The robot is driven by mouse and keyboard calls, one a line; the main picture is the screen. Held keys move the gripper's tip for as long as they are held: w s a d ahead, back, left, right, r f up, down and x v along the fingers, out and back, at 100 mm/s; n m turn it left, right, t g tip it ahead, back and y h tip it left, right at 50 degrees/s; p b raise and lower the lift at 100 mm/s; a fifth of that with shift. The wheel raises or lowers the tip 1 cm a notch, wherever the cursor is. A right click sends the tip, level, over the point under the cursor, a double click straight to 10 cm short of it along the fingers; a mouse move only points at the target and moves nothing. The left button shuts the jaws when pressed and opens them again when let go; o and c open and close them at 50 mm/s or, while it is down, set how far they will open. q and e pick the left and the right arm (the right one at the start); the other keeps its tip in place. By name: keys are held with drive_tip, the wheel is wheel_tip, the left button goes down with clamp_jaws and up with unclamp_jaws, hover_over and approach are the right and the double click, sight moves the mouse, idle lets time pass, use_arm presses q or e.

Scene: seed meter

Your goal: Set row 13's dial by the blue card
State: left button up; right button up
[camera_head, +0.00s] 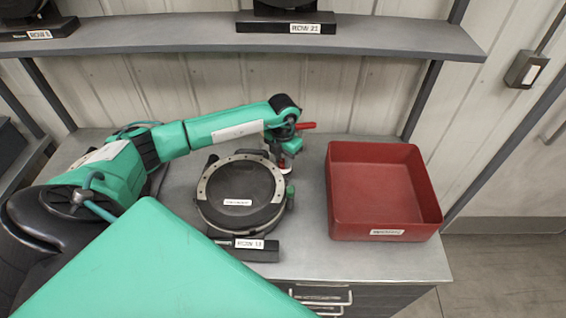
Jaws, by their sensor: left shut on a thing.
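The row 13 seed meter (208,205) is a round dark housing with a pale metal ring, on a black base labelled ROW 13 (250,244). A small green part (290,192) sits at its right side; I cannot tell whether this is the dial. My left gripper (285,164) reaches over from the left and points down at the meter's upper right edge. It is shut on a small part there, mostly hidden by the wrist. A red piece (306,126) sticks out beside the wrist. The blue card and my right gripper are not in view.
An open red bin (385,222) with a white label stands on the grey bench (300,262), right of the meter. A shelf (190,36) above holds a black base labelled ROW 21 (290,27) and another base (40,32) at the left. Bench space lies between meter and bin.

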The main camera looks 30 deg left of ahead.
use_arm(q)
drive_tip(key=m+b, duration=0.6)
drive_tip(key=b, duration=0.2)
drive_tip(key=m+b, duration=0.7)
drive_tip(key=b, duration=0.1)
drive_tip(key=shift+f+m, duration=0.2)
drive_tip(key=shift+m, duration=0.1)
drive_tip(key=shift+m+b, duration=0.4)
drive_tip(key=shift+m, duration=0.1)
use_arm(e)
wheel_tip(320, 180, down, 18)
use_arm(q)
drive_tip(key=m+b, duration=0.3)
drive_tip(key=m, duration=0.1)
drive_tip(key=shift+r, duration=0.1)
drive_tip(key=shift+r+m+b, duration=0.15)
drive_tip(key=shift+m+b, duration=1.05)
drive_tip(key=shift+m, duration=0.6)
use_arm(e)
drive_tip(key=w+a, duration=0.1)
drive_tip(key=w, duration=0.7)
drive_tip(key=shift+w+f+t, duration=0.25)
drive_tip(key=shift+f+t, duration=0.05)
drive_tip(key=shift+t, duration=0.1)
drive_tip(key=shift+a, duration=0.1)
use_arm(q)
drive_tip(key=o, duration=1)
